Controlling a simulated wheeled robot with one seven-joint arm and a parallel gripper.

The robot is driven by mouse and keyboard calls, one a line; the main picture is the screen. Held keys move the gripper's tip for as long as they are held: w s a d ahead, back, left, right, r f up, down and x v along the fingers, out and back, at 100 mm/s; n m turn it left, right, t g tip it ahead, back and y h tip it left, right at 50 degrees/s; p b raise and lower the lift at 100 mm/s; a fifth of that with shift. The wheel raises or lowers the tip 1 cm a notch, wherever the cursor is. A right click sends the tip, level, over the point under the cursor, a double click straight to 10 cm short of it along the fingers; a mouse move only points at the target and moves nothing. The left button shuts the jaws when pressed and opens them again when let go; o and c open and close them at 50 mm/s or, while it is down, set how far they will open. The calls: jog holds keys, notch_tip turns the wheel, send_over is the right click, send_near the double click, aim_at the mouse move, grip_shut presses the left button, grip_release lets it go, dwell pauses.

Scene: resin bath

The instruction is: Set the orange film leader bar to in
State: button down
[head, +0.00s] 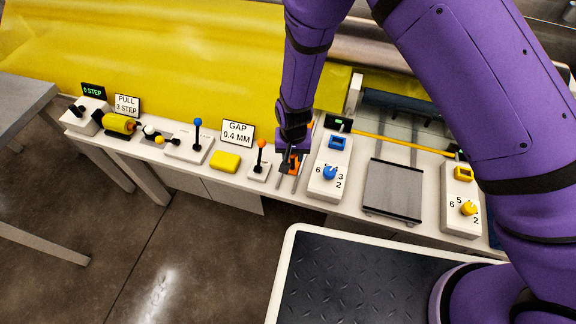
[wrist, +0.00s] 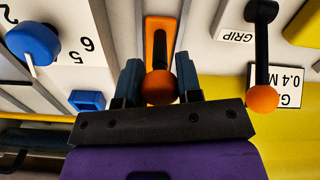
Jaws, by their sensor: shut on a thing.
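In the wrist view, an orange slotted plate (wrist: 160,30) with a dark lever (wrist: 159,47) ends toward me in an orange ball knob (wrist: 158,88). My gripper (wrist: 160,85) has its two dark fingers on either side of this knob and is shut on it. In the head view, my gripper (head: 291,158) is down over the orange plate (head: 297,166), which is mostly hidden behind it. I cannot read any in or out mark for the bar.
A GRIP lever with an orange knob (head: 261,144) stands just left of my gripper. A white box with a blue dial (head: 329,172) stands close on the right. The GAP sign (head: 237,133) and a yellow block (head: 225,162) are further left. Yellow film (head: 190,50) covers the back.

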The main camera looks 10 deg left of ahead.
jog(key=w, duration=1)
jog(key=w+d, duration=0.1)
jog(key=w, duration=0.3)
jog(key=shift+w+d+r, duration=0.1)
jog(key=shift+w, duration=0.3)
jog(key=c, duration=0.8)
grip_release()
jog(key=shift+w, duration=0.1)
notch_tip(320, 180, up, 11)
jog(key=shift+f, duration=0.15)
